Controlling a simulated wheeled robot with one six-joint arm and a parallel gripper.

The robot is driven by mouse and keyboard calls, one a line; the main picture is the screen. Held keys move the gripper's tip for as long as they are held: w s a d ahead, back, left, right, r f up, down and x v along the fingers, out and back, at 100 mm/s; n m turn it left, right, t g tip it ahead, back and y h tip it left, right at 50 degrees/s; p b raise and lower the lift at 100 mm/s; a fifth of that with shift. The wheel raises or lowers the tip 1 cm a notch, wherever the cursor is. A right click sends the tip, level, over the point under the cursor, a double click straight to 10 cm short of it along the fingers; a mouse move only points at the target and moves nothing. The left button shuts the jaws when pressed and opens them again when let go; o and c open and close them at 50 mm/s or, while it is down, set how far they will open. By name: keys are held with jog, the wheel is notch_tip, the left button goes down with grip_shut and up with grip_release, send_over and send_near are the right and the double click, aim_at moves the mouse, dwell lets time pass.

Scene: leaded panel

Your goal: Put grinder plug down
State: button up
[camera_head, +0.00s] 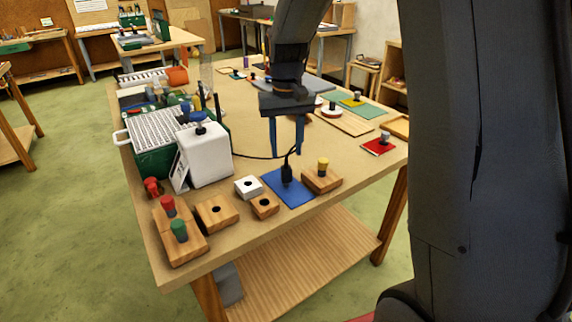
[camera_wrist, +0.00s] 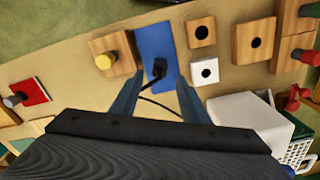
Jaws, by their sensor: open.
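The grinder plug (camera_head: 286,174) is a black plug on a black cord. It stands on a blue mat (camera_head: 296,195) near the front edge of the table, and it also shows in the wrist view (camera_wrist: 159,68) on the blue mat (camera_wrist: 152,38). The cord runs left toward a white box-shaped machine (camera_head: 208,155). My gripper (camera_head: 286,152) has blue fingers and is open. In the wrist view its two fingers (camera_wrist: 158,88) are spread on either side of the plug and cord, with clear gaps. Nothing is held between them.
Beside the mat stand a wooden block with a yellow knob (camera_head: 322,178), a white holed block (camera_head: 248,187) and wooden holed blocks (camera_head: 216,211). A block with red and green knobs (camera_head: 181,243) is at the front left. A red mat (camera_head: 379,147) lies to the right.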

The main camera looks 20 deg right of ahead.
aim_at(287, 167)
notch_tip(287, 167, up, 4)
jog(key=s+f, duration=0.5)
jog(key=s, duration=0.4)
jog(key=s+f+n+t, duration=0.1)
jog(key=s+f, duration=0.3)
jog(key=s, duration=0.5)
jog(key=shift+s+d+f+b, duration=0.2)
jog(key=shift+s+f+b, duration=0.2)
jog(key=shift+b, duration=0.05)
